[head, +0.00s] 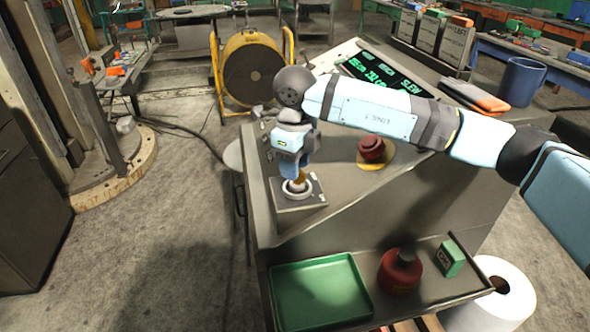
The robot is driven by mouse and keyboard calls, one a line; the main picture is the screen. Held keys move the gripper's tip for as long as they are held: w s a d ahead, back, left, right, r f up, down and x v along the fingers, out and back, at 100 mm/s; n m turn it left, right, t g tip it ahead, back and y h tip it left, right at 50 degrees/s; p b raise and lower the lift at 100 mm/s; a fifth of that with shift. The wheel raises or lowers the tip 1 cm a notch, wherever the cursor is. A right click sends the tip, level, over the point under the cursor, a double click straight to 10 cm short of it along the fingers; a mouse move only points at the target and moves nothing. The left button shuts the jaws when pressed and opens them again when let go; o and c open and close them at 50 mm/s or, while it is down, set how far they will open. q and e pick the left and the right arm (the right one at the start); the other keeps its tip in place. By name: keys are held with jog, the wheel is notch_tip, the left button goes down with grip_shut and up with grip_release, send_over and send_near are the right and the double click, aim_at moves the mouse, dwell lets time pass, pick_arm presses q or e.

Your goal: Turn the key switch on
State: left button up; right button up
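The key switch (297,193) has a pale round collar on a square grey plate, near the left end of the sloping console. A small brown-orange piece, which looks like the key (299,181), stands up in the collar. My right gripper (298,172) points down from above, right at the top of this piece. The fingertips are small and partly hidden by the gripper body, so I cannot tell whether they are closed on the key. The key's turned angle is too small to read. My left gripper is not in view.
A red mushroom button (371,148) on a yellow disc sits right of the switch. A green-lettered display (380,75) is behind my arm. A shelf below holds a green tray (322,293), a red round item (400,271) and a green box (450,258). Floor at left is open.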

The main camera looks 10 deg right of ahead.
notch_tip(320, 180, up, 12)
jog(key=shift+f, duration=0.15)
dwell(0.3)
